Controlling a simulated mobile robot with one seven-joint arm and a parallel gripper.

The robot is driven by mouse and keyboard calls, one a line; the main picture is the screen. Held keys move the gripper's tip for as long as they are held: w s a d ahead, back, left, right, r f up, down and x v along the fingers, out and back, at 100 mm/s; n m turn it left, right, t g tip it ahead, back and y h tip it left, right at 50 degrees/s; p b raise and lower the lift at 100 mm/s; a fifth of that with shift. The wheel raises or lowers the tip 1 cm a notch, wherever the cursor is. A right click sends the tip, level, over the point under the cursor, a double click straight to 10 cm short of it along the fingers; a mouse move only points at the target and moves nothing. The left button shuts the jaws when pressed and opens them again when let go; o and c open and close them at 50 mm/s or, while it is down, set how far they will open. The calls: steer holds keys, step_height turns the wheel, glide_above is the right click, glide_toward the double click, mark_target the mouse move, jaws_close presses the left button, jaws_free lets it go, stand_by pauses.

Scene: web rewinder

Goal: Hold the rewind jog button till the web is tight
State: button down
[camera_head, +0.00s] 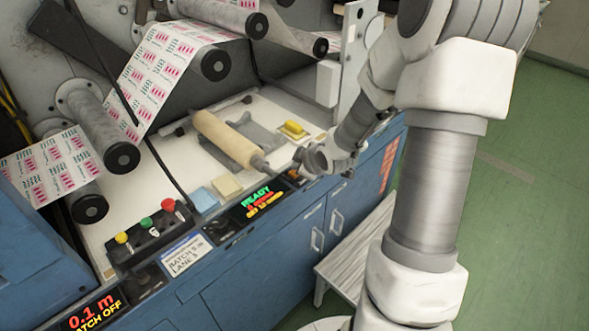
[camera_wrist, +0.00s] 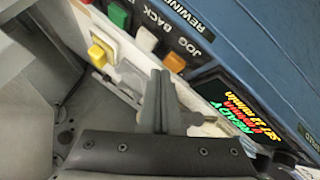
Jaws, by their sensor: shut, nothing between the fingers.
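The jog button (camera_wrist: 175,62) is orange and sits on the panel beside the word JOG in the wrist view. My gripper (camera_wrist: 160,76) is shut and empty, its fingertips just short of or against this button; I cannot tell whether they touch or press it. In the head view my gripper (camera_head: 304,162) is over the cabinet's front edge, right of the lit READY display (camera_head: 260,200). It hides most of the button panel there. The web (camera_head: 165,70), white with pink and green print, runs over the rollers at upper left. I cannot tell how tight it is.
In the wrist view a white button (camera_wrist: 146,38) by BACK and a green one (camera_wrist: 118,15) sit beyond the jog button. A box with yellow, green and red buttons (camera_head: 150,233) stands at left. A beige roll (camera_head: 225,138) lies on the bench. Green floor is free at right.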

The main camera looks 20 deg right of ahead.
steer(key=shift+r, duration=0.3)
step_height(320, 180, up, 5)
steer(key=p, duration=0.4)
steer(key=shift+r+p, duration=0.1)
steer(key=shift+p, duration=0.3)
